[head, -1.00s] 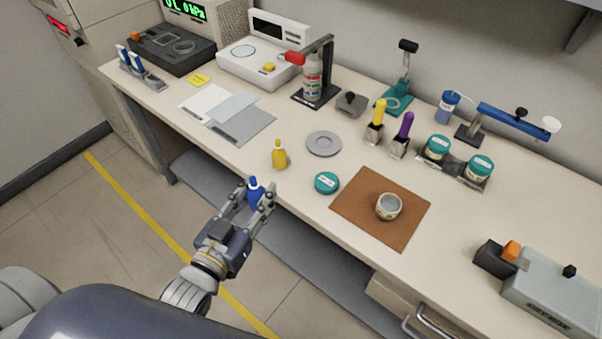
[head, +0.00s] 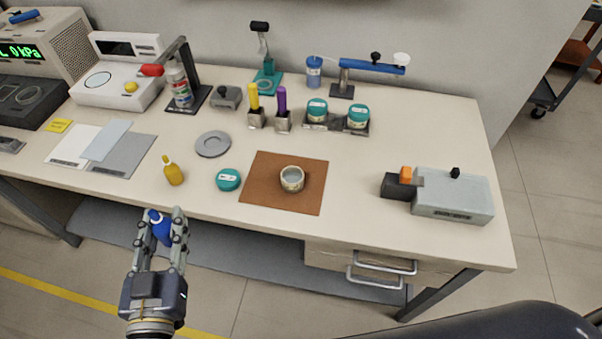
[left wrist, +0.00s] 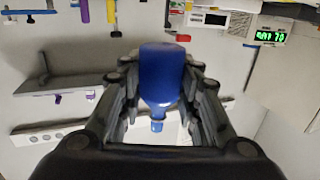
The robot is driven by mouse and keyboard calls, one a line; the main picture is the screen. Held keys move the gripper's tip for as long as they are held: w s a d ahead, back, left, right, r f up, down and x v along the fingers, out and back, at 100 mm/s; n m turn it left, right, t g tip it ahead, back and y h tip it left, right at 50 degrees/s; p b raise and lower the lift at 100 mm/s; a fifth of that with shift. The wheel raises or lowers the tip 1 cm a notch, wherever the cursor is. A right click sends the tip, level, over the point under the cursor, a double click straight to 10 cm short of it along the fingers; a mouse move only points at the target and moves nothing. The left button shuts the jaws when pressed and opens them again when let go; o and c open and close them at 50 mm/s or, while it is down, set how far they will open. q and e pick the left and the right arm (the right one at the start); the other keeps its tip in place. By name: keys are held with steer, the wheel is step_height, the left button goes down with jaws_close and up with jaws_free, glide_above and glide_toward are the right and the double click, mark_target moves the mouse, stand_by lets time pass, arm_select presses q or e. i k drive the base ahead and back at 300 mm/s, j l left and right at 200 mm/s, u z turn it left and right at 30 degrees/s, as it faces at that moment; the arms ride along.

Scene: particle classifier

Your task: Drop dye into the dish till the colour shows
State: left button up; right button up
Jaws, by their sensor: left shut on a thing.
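My left gripper (head: 161,232) is shut on a blue dropper bottle (head: 160,228), held in front of the bench's front edge. The bottle also shows between the fingers in the left wrist view (left wrist: 161,75), its narrow tip toward the bottom of that picture. The dish (head: 292,178) is a small round cream-coloured cup with pale contents, on a brown mat (head: 262,195). A yellow dropper bottle (head: 173,173) stands on the bench, beyond my gripper. A teal round lid (head: 228,180) lies left of the mat. My right gripper is not in view.
A grey round plate (head: 213,144) lies behind the lid. Behind the mat stand yellow and purple sticks (head: 281,98) in blocks and teal-lidded jars (head: 317,108). A grey box (head: 455,196) sits at right. Bench (head: 355,205) between mat and box is clear.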

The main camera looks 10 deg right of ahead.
mark_target(292, 177)
steer(key=z, duration=0.9)
steer(key=k+z, duration=0.2)
steer(key=k, duration=0.4)
